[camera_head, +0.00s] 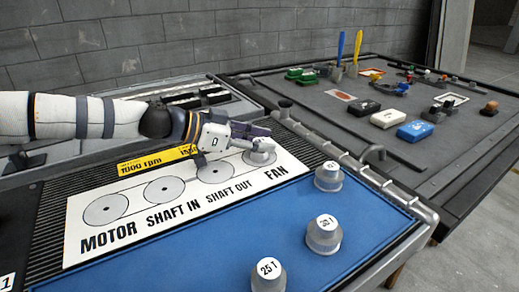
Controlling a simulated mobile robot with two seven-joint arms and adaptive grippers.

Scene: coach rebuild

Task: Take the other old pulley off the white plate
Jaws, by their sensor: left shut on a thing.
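The white plate (150,224) lies on the bench, with printed circles and the words MOTOR, SHAFT IN, SHAFT OUT and FAN. The circles for motor, shaft in and shaft out look bare. A grey pulley (260,157) is at the FAN end of the plate. My left gripper (251,143) reaches in from the left and is shut on this pulley, at its upper part. I cannot tell whether the pulley touches the plate or is slightly raised. My right gripper is not in view.
Grey pulleys with white labels stand on the blue mat (215,262): one marked 25 T (268,277), a middle one (324,237) and a far one (328,178). A yellow 1000 rpm sign (155,163) is behind the plate. A dark table (455,155) at right holds several small parts.

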